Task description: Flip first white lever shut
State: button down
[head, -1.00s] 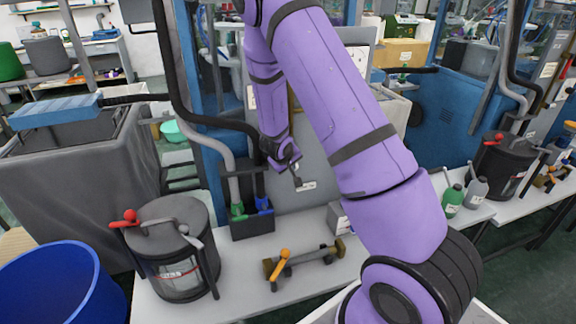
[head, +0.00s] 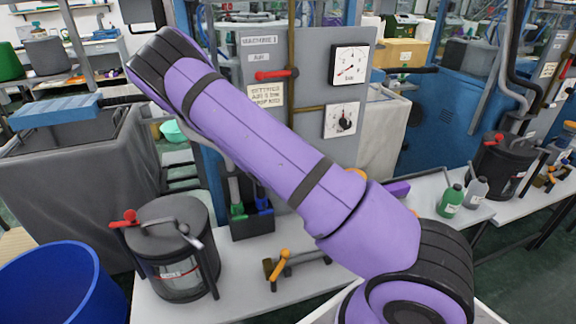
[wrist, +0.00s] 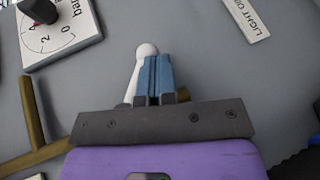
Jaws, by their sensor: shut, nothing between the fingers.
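The white lever (wrist: 132,84), with a round knob at its top end, shows in the wrist view against a grey panel (wrist: 215,70). It stands just left of my gripper (wrist: 158,60), slightly tilted, its lower end hidden behind the gripper's dark mount. My gripper's blue fingers are shut together with nothing between them. They are right beside the lever; I cannot tell whether they touch it. In the head view my purple arm hides the gripper, and I cannot make out the white lever there.
In the wrist view a gauge (wrist: 58,28) and a brass pipe (wrist: 35,125) are on the left, a label (wrist: 245,15) at upper right. The head view shows a red handle (head: 275,74), two dials (head: 349,65), a dark canister (head: 172,245) and an orange-handled valve (head: 280,264) on the bench.

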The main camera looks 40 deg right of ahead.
jog(key=n+h, duration=0.1)
jog(key=h, duration=0.1)
jog(key=d+r+n+h, duration=0.1)
jog(key=h, duration=0.1)
jog(key=d+r+h, duration=0.1)
jog(key=h, duration=0.1)
jog(key=shift+s+d+n+t, duration=0.15)
jog(key=shift+s+n+t, duration=0.15)
jog(key=shift+n+t, duration=0.1)
jog(key=shift+r, duration=0.1)
dwell(0.6)
